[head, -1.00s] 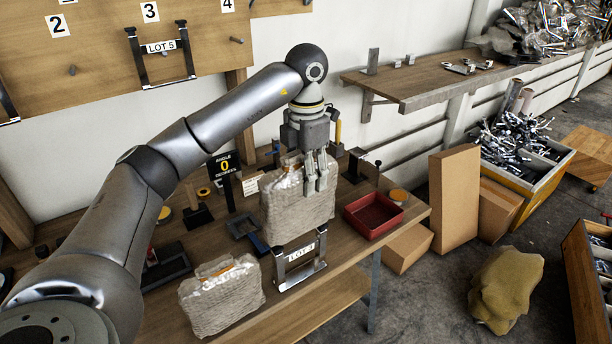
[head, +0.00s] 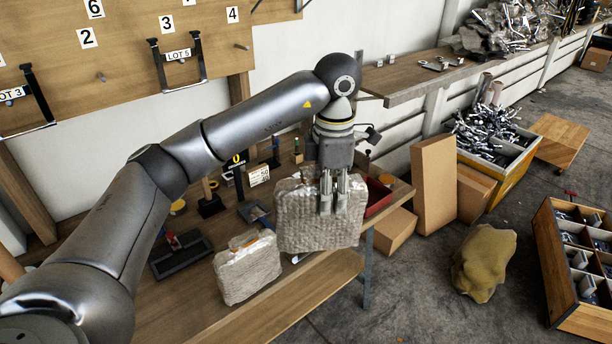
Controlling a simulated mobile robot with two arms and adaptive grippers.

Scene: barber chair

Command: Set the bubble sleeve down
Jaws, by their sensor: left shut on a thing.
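My left gripper (head: 333,207) is shut on the top of a bubble sleeve (head: 298,220), a pale, wrinkled, boxy pack. The sleeve hangs upright in front of the gripper's wrist, over the front right part of the wooden bench (head: 285,318). Whether its underside touches anything is hidden. A second, similar sleeve (head: 247,268) with an orange bit at its top stands on the bench just left of the held one. My right gripper is not in view.
A red tray (head: 377,194) is partly hidden behind the held sleeve. A dark tray (head: 181,254) lies to the left, with small tools behind. Cardboard boxes (head: 433,185) and a yellowish sack (head: 484,263) stand on the floor at right.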

